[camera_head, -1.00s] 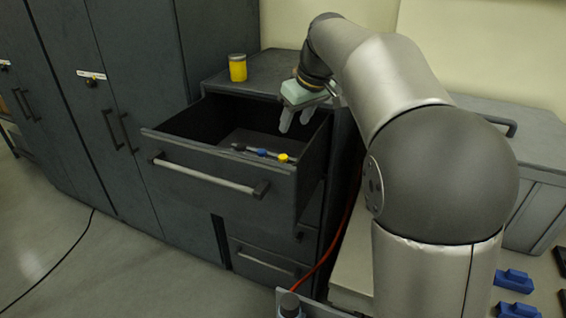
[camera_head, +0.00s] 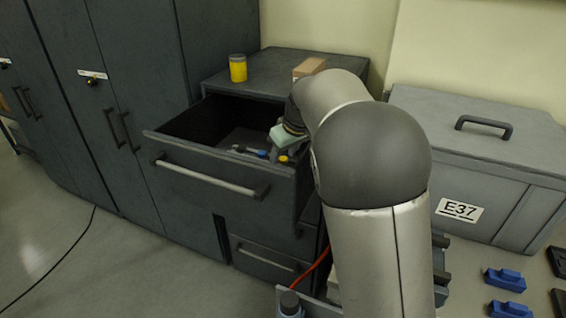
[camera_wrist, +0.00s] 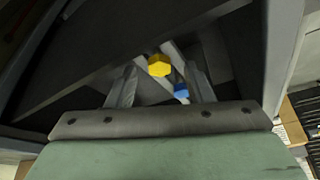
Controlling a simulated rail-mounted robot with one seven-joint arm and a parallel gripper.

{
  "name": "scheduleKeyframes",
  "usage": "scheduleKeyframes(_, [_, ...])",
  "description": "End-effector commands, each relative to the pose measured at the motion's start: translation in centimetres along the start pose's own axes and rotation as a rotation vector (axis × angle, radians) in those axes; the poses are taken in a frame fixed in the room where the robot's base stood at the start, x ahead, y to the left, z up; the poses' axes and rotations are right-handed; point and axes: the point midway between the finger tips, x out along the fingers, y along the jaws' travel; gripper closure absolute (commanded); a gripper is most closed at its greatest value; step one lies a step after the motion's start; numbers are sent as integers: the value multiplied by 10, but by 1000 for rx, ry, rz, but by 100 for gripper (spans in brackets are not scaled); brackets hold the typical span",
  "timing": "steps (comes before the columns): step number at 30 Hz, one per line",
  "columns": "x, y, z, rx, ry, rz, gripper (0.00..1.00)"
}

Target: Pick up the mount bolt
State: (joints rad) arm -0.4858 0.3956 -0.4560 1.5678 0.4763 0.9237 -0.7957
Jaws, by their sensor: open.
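Bolt-like parts lie in the open top drawer (camera_head: 200,184). One has a yellow hexagonal head (camera_head: 283,159), one has a blue head (camera_head: 262,154), and a dark one lies to their left (camera_head: 239,149). I cannot tell which is the mount bolt. My gripper (camera_wrist: 163,78) is open and down inside the drawer. In the wrist view the yellow head (camera_wrist: 159,65) shows between the fingers, and the blue head (camera_wrist: 181,91) is close to the right finger. I cannot tell whether the fingers touch anything. The fingertips are mostly hidden in the head view.
The drawer's front and side walls surround my gripper. A yellow jar (camera_head: 238,68) and a cardboard box (camera_head: 309,68) stand on the cabinet top. A large grey case (camera_head: 480,160) is at the right, with blue parts (camera_head: 506,280) in front of it.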

Motion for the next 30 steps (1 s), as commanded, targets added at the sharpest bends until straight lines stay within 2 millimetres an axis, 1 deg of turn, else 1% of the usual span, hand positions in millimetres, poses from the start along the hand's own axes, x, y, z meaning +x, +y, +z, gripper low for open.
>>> scheduleKeyframes(3, [0, 0, 0, 0, 0, 0, 53])
scheduleKeyframes(5, [0, 0, 0, 0, 0, 0, 69])
scheduleKeyframes(6, [0, 0, 0, 0, 0, 0, 81])
scheduleKeyframes(8, [0, 0, 0, 0, 0, 0, 97])
scheduleKeyframes(9, [0, 0, 0, 0, 0, 0, 100])
scheduleKeyframes(17, [-1, 0, -1, 0, 1, 0, 100])
scheduleKeyframes(20, [-8, 0, -4, 0, 4, 1, 100])
scheduleKeyframes(23, [-22, 1, -10, -1, 5, 2, 100])
scheduleKeyframes(30, [-67, 1, -28, 0, 5, 1, 100])
